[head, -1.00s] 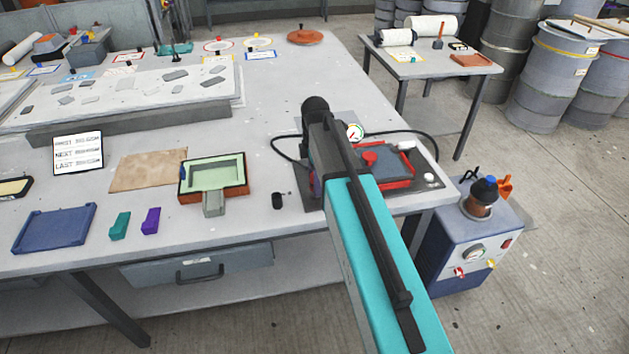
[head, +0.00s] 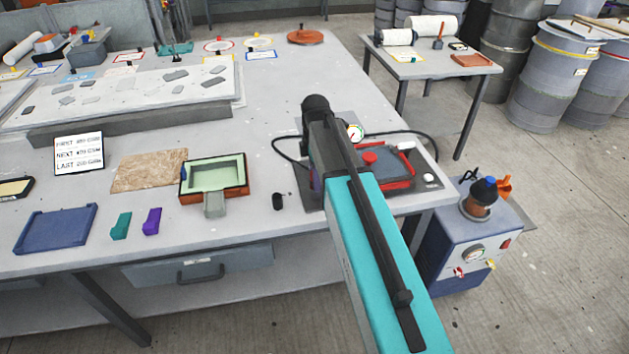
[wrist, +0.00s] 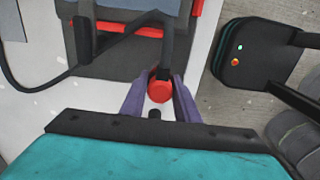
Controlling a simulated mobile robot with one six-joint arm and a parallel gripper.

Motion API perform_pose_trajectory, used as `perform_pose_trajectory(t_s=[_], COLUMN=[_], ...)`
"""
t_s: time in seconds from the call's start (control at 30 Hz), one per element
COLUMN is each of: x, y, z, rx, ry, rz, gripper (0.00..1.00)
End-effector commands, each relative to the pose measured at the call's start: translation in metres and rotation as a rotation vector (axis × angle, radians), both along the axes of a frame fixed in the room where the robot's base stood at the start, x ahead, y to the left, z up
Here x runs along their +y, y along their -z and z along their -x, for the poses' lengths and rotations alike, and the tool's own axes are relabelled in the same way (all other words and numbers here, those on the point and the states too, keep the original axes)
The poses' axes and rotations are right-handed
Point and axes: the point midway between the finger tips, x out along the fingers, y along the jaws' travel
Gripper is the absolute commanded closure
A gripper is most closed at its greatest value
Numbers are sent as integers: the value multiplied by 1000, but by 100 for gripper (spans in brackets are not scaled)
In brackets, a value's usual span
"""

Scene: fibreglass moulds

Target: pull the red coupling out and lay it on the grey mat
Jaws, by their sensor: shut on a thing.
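The red coupling (wrist: 160,91) is between the two purple fingers of my gripper (wrist: 157,100) in the wrist view. My gripper is shut on it. A black hose (wrist: 168,48) runs up from the coupling. Whether the coupling is still seated in anything cannot be told. In the head view my arm hides the coupling and most of my gripper (head: 314,168). The grey mat (head: 346,117) lies on the bench beneath my gripper and the red-edged mould (head: 396,184); it also shows as a dark grey area in the wrist view (wrist: 115,64).
A round gauge (head: 356,133) stands behind my arm, with a black hose (head: 425,136) looping around it. A blue pump cart (head: 462,240) stands on the floor right of the bench. A green mould (head: 213,175) and a small black cup (head: 278,202) are to the left.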

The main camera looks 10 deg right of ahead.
Motion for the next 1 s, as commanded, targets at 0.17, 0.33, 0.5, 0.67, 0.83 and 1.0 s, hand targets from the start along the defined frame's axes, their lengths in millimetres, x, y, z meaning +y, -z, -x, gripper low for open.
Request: perform_pose_trajectory(t_s=[0.17, 0.33, 0.5, 0.67, 0.83, 1.0], x=[0, 0, 0, 0, 0, 0], y=[-6, -10, -15, -19, -23, -28], z=[0, 0, 0, 0, 0, 0], rx=[0, 0, 0, 0, 0, 0], ry=[0, 0, 0, 0, 0, 0], rz=[0, 0, 0, 0, 0, 0], gripper=[100, 100, 100, 100, 100, 100])
